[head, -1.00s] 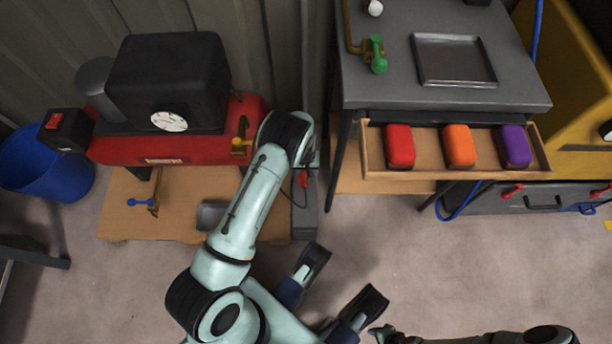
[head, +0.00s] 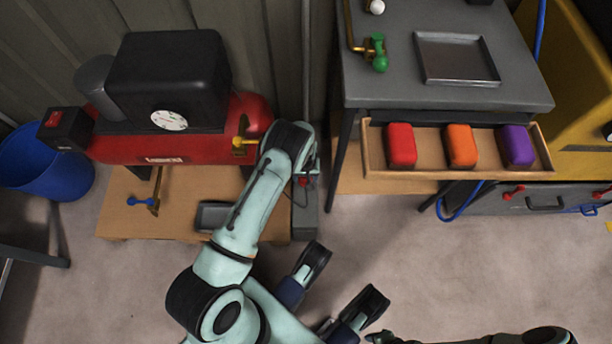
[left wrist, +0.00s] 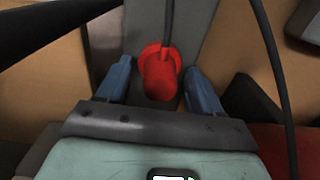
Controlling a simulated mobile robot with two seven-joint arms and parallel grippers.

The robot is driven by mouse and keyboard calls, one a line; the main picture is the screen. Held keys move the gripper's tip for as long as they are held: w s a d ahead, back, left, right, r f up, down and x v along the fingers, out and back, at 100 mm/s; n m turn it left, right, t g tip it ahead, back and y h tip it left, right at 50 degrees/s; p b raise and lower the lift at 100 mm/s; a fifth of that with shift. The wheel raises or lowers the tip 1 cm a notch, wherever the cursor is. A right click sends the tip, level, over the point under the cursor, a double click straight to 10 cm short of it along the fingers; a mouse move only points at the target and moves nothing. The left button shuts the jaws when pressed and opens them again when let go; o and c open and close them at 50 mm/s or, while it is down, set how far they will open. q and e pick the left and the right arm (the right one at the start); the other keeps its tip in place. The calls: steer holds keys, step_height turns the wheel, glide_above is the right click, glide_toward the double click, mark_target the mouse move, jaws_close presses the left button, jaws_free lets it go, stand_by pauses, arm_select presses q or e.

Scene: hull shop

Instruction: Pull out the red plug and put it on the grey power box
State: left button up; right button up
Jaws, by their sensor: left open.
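The red plug (left wrist: 160,78) sits upright on the long grey power box (left wrist: 150,20), with a dark cable beside it. My left gripper (left wrist: 158,68) is open, with its blue fingers on either side of the plug; I see a gap on both sides. In the head view the red plug (head: 304,181) shows small beside my left wrist, on the grey power box (head: 305,220) on the floor. My left forearm hides most of that gripper there.
A red compressor (head: 150,150) stands left on a wooden pallet (head: 120,215). A grey workbench (head: 390,85) at the right has an open drawer (head: 430,173) holding red, orange and purple blocks. A blue bucket (head: 45,170) stands far left. The front floor is mostly clear.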

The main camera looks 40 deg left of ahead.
arm_select(q)
steer(key=shift+c, duration=0.3)
stand_by(0.4)
jaws_close()
steer(key=shift+r+p, duration=2)
steer(key=shift+r, duration=1.05)
